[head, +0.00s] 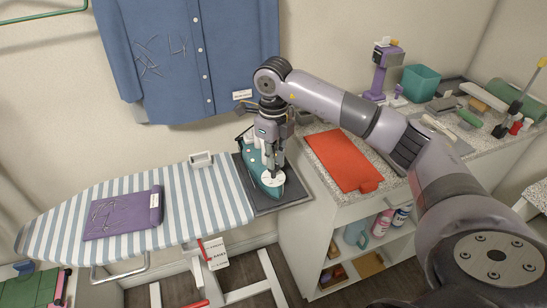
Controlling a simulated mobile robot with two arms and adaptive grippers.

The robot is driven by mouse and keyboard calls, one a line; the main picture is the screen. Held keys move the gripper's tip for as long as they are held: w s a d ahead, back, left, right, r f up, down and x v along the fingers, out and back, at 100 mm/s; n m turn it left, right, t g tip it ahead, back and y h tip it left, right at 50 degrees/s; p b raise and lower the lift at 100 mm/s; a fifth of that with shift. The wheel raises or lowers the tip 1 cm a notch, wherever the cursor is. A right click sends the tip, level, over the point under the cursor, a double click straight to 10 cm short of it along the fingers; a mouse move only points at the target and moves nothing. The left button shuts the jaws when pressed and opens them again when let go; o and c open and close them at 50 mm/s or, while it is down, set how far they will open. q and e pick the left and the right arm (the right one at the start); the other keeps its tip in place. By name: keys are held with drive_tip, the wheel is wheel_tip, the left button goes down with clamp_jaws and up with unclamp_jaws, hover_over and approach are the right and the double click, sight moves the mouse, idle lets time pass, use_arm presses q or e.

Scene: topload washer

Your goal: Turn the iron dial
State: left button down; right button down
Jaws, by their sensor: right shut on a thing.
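The iron (256,165) is teal and white and sits on a dark rest plate (284,204) at the right end of the striped ironing board (38,240). A round white dial (272,179) shows on its top side. My right gripper (272,171) points down over the iron, with its fingers shut on the dial. The fingers and arm hide part of the iron and its handle. My left gripper does not show.
A folded purple garment (124,214) lies on the board. A blue shirt (195,50) hangs on the wall behind. To the right, a counter holds a red cloth (342,158), a teal bin (420,83) and several brushes and tools. Shelves below hold bottles (382,222).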

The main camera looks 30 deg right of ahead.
drive_tip(key=c, duration=1.7)
unclamp_jaws()
wheel_tip(320, 180, up, 12)
